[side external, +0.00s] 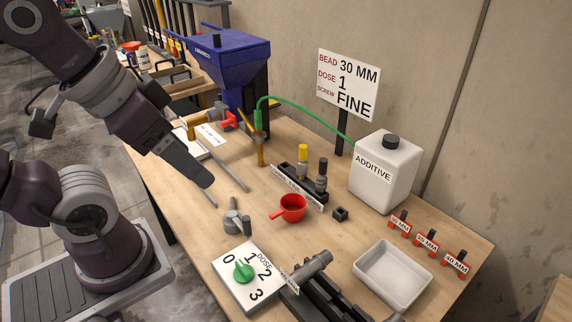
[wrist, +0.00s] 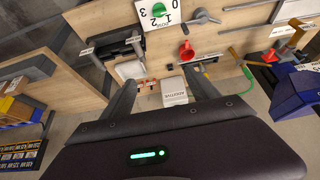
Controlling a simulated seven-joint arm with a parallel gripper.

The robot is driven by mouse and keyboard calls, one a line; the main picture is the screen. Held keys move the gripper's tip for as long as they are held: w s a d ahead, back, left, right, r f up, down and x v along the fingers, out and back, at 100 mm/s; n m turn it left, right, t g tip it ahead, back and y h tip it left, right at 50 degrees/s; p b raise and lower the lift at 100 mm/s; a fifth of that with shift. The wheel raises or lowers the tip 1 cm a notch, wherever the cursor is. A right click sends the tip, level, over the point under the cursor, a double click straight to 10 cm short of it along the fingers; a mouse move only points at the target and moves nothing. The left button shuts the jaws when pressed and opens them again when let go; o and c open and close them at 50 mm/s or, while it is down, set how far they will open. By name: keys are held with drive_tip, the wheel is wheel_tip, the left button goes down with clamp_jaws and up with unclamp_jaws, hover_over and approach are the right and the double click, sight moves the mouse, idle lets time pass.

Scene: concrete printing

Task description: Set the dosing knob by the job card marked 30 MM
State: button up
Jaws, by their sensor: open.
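The dosing knob (side external: 243,271) is green and sits on a white dial plate (side external: 232,287) marked 0, 1, 2, 3 and DOSE, at the table's front. I cannot tell which number it points to. The knob also shows at the top of the wrist view (wrist: 158,10). The job card (side external: 348,84) stands on a post at the back and reads BEAD 30 MM, DOSE 1, SCREW FINE. My gripper (side external: 205,181) is above the table's left part, behind the dial and apart from it. In the wrist view its fingers (wrist: 164,82) are spread, with nothing held between them.
A red scoop (side external: 292,208), a rack with yellow and black-topped parts (side external: 299,188), a grey lever (side external: 232,217) and a grey cylinder (side external: 315,263) surround the dial. A white tray (side external: 393,275), an additive jug (side external: 384,172) and a blue hopper (side external: 222,62) stand farther off.

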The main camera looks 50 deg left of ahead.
drive_tip(key=w+a+f+g+y, duration=0.2)
drive_tip(key=w+a+f+g, duration=0.2)
drive_tip(key=w+f, duration=0.25)
drive_tip(key=g, duration=0.3)
hover_over(243, 266)
drive_tip(key=w+a, duration=0.2)
drive_tip(key=w, duration=0.1)
drive_tip(key=w+d+x, duration=0.1)
drive_tip(key=x, duration=0.7)
drive_tip(key=s+f+g, duration=0.1)
drive_tip(key=f, duration=0.6)
drive_tip(key=d+f+g+h, duration=0.1)
drive_tip(key=f, duration=0.6)
drive_tip(key=s+d+f+g+h, duration=0.1)
drive_tip(key=f, duration=0.7)
drive_tip(key=shift+s+d, duration=0.25)
drive_tip(key=shift+s, duration=0.05)
drive_tip(key=c, duration=1.4)
drive_tip(key=shift+o, duration=0.2)
